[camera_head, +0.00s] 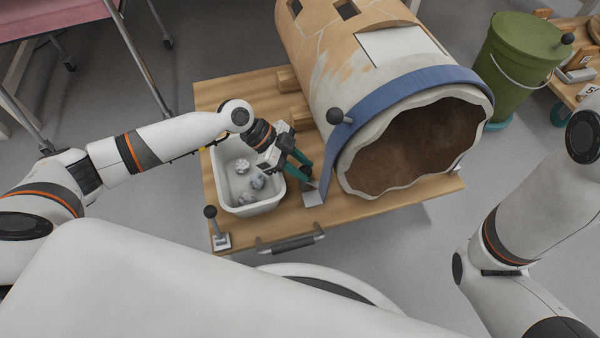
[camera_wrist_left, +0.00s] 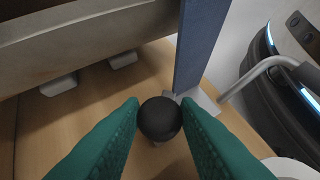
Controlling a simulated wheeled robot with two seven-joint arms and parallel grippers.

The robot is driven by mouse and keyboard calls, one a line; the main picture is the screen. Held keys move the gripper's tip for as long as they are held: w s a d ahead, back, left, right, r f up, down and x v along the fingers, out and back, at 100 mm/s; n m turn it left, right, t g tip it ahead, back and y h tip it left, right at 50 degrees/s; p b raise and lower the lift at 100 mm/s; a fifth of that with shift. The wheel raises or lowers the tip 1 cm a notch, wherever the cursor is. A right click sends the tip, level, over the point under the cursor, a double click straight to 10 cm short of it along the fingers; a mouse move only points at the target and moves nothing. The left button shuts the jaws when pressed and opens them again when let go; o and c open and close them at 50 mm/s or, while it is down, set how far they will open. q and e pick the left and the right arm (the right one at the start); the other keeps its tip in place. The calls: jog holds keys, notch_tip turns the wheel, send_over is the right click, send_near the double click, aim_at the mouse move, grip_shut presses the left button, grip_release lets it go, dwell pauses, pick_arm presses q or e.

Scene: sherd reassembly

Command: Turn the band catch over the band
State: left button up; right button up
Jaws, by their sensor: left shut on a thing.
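A blue band (camera_head: 400,88) runs around the mouth of a large, cracked tan vessel (camera_head: 320,50) lying on its side. In the left wrist view the band (camera_wrist_left: 199,45) drops to a grey metal plate (camera_wrist_left: 205,102) on the wood. The catch's black ball knob (camera_wrist_left: 160,119) sits between my left gripper's green fingertips (camera_wrist_left: 160,116), which are shut on it. In the head view my left gripper (camera_head: 305,172) is low beside the band's lower end, above the metal plate (camera_head: 313,197); the knob is hidden there. My right gripper is out of view; only its arm shows.
A white tub (camera_head: 228,192) with several small pieces stands left of my left gripper on the wooden trolley top (camera_head: 240,90). A knobbed lever (camera_head: 211,222) stands at its front left corner. Another black knob (camera_head: 335,116) sticks out by the band. A green bin (camera_head: 515,70) stands right.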

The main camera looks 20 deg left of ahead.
pick_arm(q)
jog(key=m+g, duration=0.2)
jog(key=m+g+b, duration=0.1)
jog(key=shift+w+m, duration=0.25)
jog(key=shift+m, duration=0.05)
jog(key=shift+w+m+g+y, duration=0.1)
jog(key=shift+m+g+y, duration=0.6)
jog(key=shift+m+g, duration=0.9)
jog(key=shift+m+b, duration=0.3)
jog(key=shift+m, duration=0.1)
jog(key=shift+t, duration=0.3)
jog(key=o, duration=1)
